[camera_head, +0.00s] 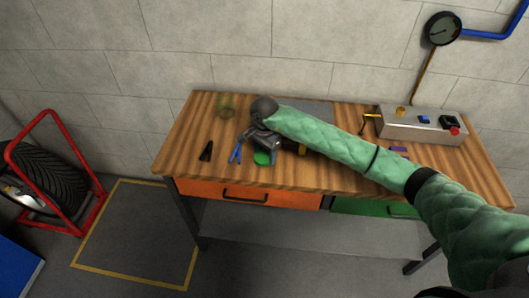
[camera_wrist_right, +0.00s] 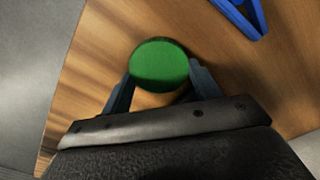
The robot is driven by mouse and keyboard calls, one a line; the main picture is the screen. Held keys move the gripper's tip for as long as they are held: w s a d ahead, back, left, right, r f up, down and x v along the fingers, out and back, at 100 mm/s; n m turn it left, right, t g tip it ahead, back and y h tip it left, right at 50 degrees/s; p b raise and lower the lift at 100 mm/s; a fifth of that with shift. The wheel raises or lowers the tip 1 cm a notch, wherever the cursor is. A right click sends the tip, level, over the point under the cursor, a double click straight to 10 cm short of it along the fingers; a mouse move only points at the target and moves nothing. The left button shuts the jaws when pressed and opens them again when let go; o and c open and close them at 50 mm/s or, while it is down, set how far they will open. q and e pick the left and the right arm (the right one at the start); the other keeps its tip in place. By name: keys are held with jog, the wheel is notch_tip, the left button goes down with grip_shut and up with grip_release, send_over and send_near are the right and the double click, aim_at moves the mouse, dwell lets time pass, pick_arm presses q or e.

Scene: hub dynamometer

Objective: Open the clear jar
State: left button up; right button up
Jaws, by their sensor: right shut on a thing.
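A see-through, faintly yellow-green jar (camera_head: 226,104) stands at the back left of the wooden bench. Its top is too faint to tell whether it has a lid. A round green lid-like piece (camera_head: 262,157) is near the bench's front edge. My right gripper (camera_head: 261,149) reaches down over it. In the right wrist view, the green piece (camera_wrist_right: 160,65) sits between the two fingers of my right gripper (camera_wrist_right: 160,82), which are shut on it. What is under the green piece is hidden. My left gripper is not in view.
Blue-handled pliers (camera_head: 236,154) and a black object (camera_head: 206,151) lie left of the gripper on the bench (camera_head: 185,150). A metal control box (camera_head: 420,125) stands at the right. My right arm covers the bench's middle. An orange drawer (camera_head: 245,193) is below.

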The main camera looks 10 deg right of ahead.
jog(key=o, duration=1)
jog(key=shift+f, duration=0.1)
jog(key=shift+o, duration=0.4)
